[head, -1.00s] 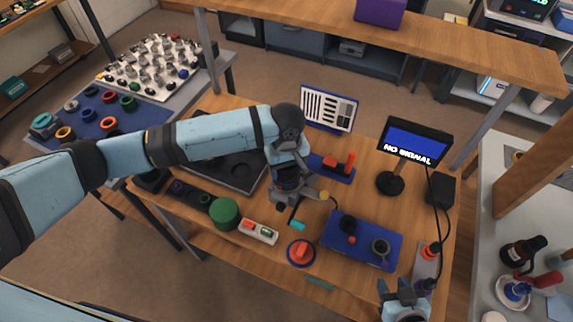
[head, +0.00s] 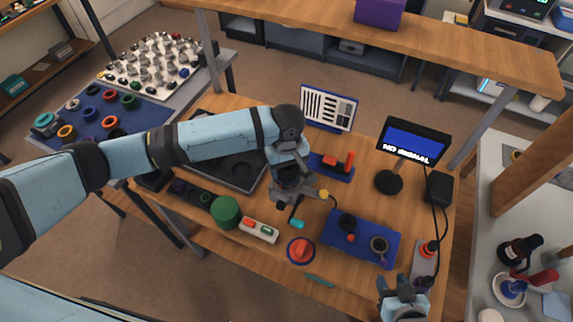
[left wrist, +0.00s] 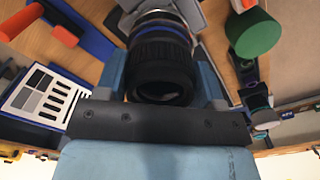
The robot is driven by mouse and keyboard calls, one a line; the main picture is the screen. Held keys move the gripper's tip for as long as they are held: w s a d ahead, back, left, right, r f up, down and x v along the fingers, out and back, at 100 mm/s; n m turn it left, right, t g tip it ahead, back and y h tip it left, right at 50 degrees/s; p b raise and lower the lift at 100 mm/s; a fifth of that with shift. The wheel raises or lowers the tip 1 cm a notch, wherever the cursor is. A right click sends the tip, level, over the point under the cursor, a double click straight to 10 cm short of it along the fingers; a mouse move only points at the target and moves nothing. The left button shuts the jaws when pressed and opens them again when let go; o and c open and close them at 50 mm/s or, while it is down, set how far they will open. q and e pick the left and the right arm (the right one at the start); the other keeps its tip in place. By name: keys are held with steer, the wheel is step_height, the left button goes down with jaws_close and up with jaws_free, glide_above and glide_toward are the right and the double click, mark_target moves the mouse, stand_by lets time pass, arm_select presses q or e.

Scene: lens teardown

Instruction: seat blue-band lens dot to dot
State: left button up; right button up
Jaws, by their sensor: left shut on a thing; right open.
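My left gripper (head: 290,196) is above the middle of the wooden bench. In the left wrist view, it (left wrist: 163,82) is shut on the blue-band lens (left wrist: 163,72), a black ribbed barrel with a blue ring near its far end. In the head view the gripper and arm largely hide the lens. No alignment dot can be made out on it. A blue mat (head: 334,241) lies to the right of this gripper, with a black part (head: 347,221) and a dark ring-shaped part (head: 379,245) on it. My right gripper (head: 403,286) is open at the bench's front right.
A green cylinder (head: 225,212), a white tray (head: 259,230) and a red knob on a blue base (head: 301,250) stand near the front. A monitor (head: 413,140), a striped chart (head: 328,108) and a blue stand with red parts (head: 333,165) are behind.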

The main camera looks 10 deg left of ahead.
arm_select(q)
steer(key=shift+r, duration=0.1)
arm_select(e)
steer(key=shift+r, duration=0.2)
arm_select(q)
steer(key=shift+p, duration=0.7)
arm_select(e)
steer(key=shift+w+r, duration=0.1)
steer(key=shift+r, duration=0.7)
steer(key=shift+f, duration=0.2)
steer(key=shift+r, duration=0.1)
arm_select(q)
steer(key=shift+f+p, duration=0.3)
steer(key=shift+p, duration=0.15)
steer(key=shift+f, duration=0.1)
arm_select(e)
steer(key=shift+r, duration=0.55)
arm_select(q)
steer(key=shift+f+p, duration=0.25)
steer(key=shift+p, duration=0.25)
arm_select(e)
steer(key=shift+r, duration=0.35)
